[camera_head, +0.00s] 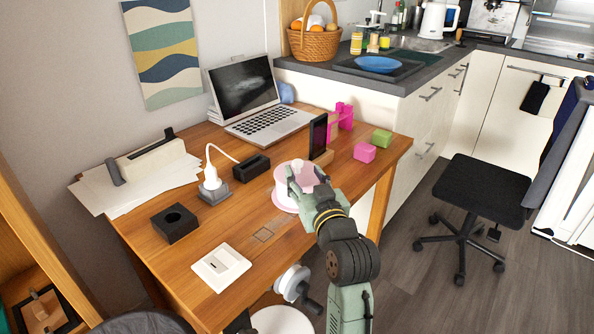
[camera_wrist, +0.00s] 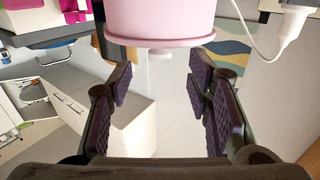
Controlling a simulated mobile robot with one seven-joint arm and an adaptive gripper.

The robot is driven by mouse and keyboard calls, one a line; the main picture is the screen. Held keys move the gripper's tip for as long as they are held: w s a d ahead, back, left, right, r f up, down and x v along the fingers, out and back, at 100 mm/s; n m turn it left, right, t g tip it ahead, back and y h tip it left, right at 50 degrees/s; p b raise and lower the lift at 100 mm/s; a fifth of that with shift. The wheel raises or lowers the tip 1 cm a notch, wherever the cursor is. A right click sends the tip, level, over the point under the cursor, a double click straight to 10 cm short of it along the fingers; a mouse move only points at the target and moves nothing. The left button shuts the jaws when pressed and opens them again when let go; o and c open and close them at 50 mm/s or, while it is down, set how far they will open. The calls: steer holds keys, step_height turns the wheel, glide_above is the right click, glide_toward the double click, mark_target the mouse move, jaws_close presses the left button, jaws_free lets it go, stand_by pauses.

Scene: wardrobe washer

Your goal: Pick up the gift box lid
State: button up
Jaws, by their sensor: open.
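The round pink gift box (camera_head: 284,197) stands on the wooden desk, partly hidden behind my gripper (camera_head: 306,182) in the head view. In the wrist view, which looks upside down, the pink box (camera_wrist: 160,15) hangs in from the top edge. Its lid (camera_wrist: 160,41) shows as a wider pink rim with a small pale knob (camera_wrist: 159,51). My gripper (camera_wrist: 161,85) is open, with nothing between its dark padded fingers. The knob lies beyond the fingertips, between them sideways. I see no contact in the wrist view.
A dark framed stand (camera_head: 318,138) is close behind the box. A black holder (camera_head: 251,168) and a plugged-in white charger (camera_head: 211,178) stand to its left. Pink (camera_head: 364,153) and green (camera_head: 381,138) blocks lie to the right. The desk front holds a white switch plate (camera_head: 221,266).

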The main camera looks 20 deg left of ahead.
mark_target(299, 163)
steer(key=x, duration=0.2)
steer(key=p+x, duration=0.1)
steer(key=x, duration=0.2)
steer(key=shift+a+r+p, duration=0.1)
steer(key=shift+r+p, duration=0.15)
steer(key=shift+p, duration=0.05)
steer(key=shift+w+a+f, duration=0.1)
steer(key=shift+w+a, duration=0.2)
steer(key=shift+w, duration=0.2)
steer(key=shift+c, duration=0.5)
jaws_close()
